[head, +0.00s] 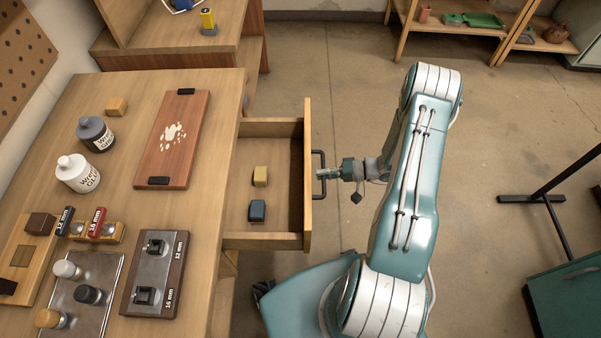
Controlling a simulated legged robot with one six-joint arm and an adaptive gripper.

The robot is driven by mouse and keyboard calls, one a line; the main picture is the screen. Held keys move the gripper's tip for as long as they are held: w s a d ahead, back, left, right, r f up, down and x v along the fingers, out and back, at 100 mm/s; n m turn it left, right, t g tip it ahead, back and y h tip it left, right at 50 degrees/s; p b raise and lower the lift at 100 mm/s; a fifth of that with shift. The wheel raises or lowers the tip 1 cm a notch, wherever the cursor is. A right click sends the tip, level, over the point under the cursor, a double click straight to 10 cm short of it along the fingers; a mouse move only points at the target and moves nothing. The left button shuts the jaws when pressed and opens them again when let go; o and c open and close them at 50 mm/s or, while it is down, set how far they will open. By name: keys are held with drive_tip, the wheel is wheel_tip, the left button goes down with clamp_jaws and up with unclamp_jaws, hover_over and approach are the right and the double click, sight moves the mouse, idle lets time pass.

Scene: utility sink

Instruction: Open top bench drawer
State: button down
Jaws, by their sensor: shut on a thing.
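The top bench drawer (307,176) is pulled well out from the right side of the wooden bench (90,150). Inside it lie a yellow block (260,176) and a dark blue block (257,210). A dark bar handle (323,175) is on the drawer's front face. My gripper (323,174) is at the handle and shut on it, reaching in from the right. The small size in the picture hides the exact finger contact.
Shelves (480,30) stand at the back. A dark metal frame (560,195) stands at right. The floor between is clear.

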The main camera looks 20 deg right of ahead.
drive_tip(key=shift+s+d+f, duration=0.1)
drive_tip(key=shift+s+d, duration=0.2)
drive_tip(key=shift+d, duration=0.35)
drive_tip(key=shift+s+d+f, duration=0.1)
drive_tip(key=shift+s+d, duration=0.15)
drive_tip(key=shift+d, duration=0.4)
drive_tip(key=shift+s+d, duration=0.3)
drive_tip(key=shift+d, duration=0.35)
drive_tip(key=c, duration=0.6)
unclamp_jaws()
drive_tip(key=shift+c, duration=0.2)
drive_tip(key=shift+w, duration=0.1)
drive_tip(key=shift+d+r, duration=0.1)
drive_tip(key=v, duration=1.2)
drive_tip(key=shift+w, duration=0.1)
